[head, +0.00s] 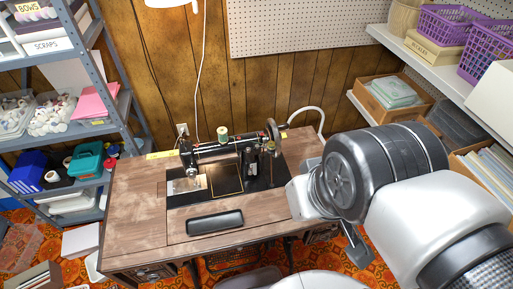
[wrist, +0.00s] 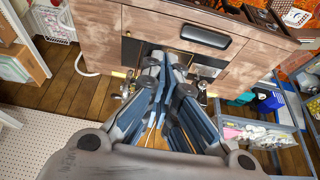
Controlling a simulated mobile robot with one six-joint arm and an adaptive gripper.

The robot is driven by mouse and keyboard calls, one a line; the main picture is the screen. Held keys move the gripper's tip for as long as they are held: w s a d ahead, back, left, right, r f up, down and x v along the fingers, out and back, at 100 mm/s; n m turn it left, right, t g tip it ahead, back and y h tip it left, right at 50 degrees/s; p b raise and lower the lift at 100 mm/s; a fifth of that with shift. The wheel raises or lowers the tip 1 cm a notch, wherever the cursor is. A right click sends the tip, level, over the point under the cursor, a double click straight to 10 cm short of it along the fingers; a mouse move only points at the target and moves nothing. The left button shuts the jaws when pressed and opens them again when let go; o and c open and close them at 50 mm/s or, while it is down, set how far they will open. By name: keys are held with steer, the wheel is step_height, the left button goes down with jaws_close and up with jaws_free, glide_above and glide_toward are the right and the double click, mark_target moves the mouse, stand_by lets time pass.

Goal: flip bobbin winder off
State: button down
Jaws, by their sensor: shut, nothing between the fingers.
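The black sewing machine (head: 225,146) stands on a wooden treadle table (head: 130,215) in the head view. Its handwheel (head: 273,137) is at the right end, with small metal parts beside it. The bobbin winder is too small there to tell its position. In the wrist view, turned about upside down, my gripper (wrist: 166,62) is shut and empty over the machine. Its fingers hide most of the machine. Metal parts of the handwheel end (wrist: 126,87) show left of the fingers.
A dark oblong case (head: 215,222) lies on the table's front. A grey shelf rack (head: 125,100) stands at left. A white shelf (head: 435,75) with boxes is at right. A white lamp (head: 168,4) hangs above. The table's left part is clear.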

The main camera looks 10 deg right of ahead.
steer(key=w+a+f+m+g+y+p, duration=0.1)
steer(key=w+a+m+y+p, duration=0.3)
steer(key=m, duration=0.3)
steer(key=w+a+f+m+y+p, duration=0.1)
steer(key=w+a+m+y+p, duration=0.1)
steer(key=w+m+y+p, duration=0.3)
steer(key=w+d+f+m+t+h+p, duration=0.2)
steer(key=w+d+f+m, duration=0.2)
steer(key=d+m, duration=0.2)
steer(key=w+d+f+m+t+h+p, duration=0.1)
steer(key=w+d+f+m, duration=0.3)
steer(key=m, duration=0.7)
steer(key=shift+d+f+t+h+p, duration=0.35)
steer(key=shift+d+p, duration=0.35)
steer(key=shift+d, duration=0.4)
steer(key=shift+w, duration=0.1)
